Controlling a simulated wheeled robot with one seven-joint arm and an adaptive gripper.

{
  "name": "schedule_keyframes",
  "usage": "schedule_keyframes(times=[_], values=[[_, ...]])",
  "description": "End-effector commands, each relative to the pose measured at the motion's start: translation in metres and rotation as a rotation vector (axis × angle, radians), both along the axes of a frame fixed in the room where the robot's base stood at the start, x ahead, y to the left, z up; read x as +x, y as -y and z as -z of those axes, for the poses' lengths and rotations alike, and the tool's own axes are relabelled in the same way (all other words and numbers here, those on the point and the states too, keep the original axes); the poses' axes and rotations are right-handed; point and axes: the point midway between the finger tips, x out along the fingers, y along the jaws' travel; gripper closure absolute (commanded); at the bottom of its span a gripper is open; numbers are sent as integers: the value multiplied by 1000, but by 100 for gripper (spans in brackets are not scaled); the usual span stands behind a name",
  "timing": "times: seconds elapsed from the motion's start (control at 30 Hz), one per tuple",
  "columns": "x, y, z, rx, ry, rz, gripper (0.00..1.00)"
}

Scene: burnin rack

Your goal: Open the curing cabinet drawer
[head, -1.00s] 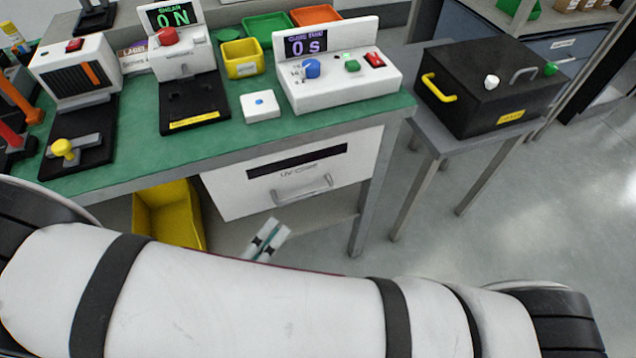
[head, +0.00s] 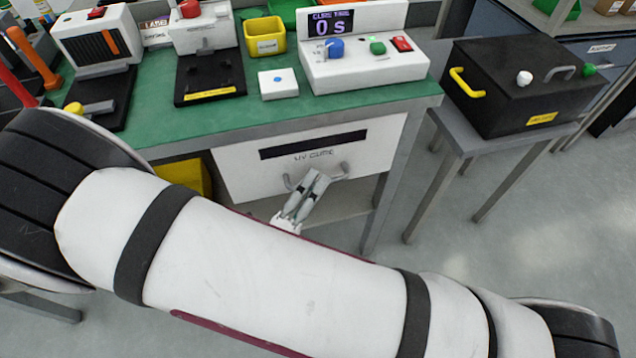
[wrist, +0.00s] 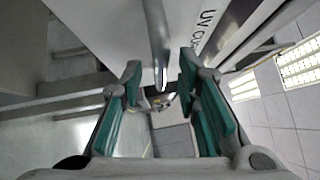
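The curing cabinet drawer has a white front (head: 236,172) marked UV CURE, with a dark slot, under the green bench top. It looks shut. Its grey bar handle (head: 343,168) is low on the front, its middle hidden by my gripper (head: 315,181). In the wrist view the handle (wrist: 156,42) runs down between the green-padded fingers of my gripper (wrist: 160,80). The fingers are apart, one on each side of the bar, with gaps visible. The wrist view also shows the drawer front (wrist: 105,25) close by.
A white timer box (head: 365,68) reading 0 s stands on the bench above the drawer. A black box with a yellow handle (head: 510,90) sits on a side table at right. A yellow bin (head: 185,176) is under the bench, left of the drawer. The floor at right is clear.

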Motion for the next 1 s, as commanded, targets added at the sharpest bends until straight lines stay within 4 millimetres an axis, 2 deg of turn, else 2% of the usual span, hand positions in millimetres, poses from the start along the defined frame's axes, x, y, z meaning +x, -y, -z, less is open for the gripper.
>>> schedule_keyframes(times=[0.2, 0.5, 0.63, 1.0], values=[[14, 8, -2, 0, 1, 1, 70], [15, 9, -3, 0, 0, 0, 70], [15, 9, -3, 0, 0, 0, 100], [13, 9, -3, 0, -1, 0, 100]])
